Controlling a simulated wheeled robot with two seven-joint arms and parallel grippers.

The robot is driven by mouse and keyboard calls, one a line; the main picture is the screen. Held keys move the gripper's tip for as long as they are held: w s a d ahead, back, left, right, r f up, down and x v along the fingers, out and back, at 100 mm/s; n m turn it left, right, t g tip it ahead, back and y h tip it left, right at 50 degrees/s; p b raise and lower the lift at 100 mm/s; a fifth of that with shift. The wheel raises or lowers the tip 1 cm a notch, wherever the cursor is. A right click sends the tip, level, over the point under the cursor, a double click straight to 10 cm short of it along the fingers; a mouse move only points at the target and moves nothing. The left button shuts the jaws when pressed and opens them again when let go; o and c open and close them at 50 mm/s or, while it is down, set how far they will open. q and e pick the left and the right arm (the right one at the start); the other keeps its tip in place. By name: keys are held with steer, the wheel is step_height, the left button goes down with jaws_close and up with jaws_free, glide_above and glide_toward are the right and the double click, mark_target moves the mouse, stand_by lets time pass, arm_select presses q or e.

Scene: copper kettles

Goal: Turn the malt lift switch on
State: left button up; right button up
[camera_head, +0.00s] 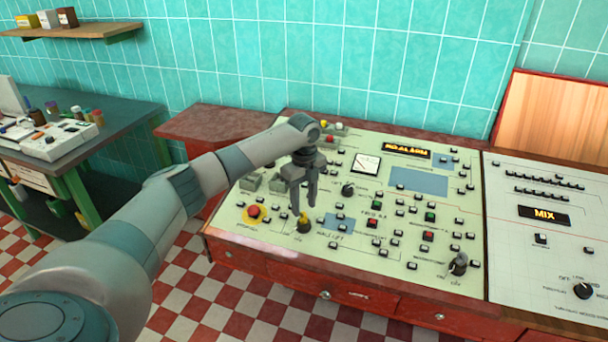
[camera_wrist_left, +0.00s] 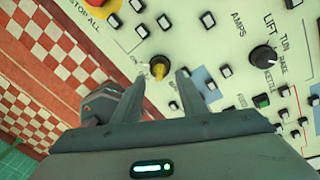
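My left gripper (camera_head: 304,206) points down just above the switch. My right gripper is out of view.
A red stop button (camera_head: 253,211) on a yellow disc lies left of the switch. A second panel (camera_head: 550,275) with a MIX display is at the right.

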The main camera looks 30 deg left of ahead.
arm_select(q)
step_height(320, 180, up, 12)
steer(key=b, duration=0.2)
steer(key=shift+f, duration=0.15)
stand_by(0.5)
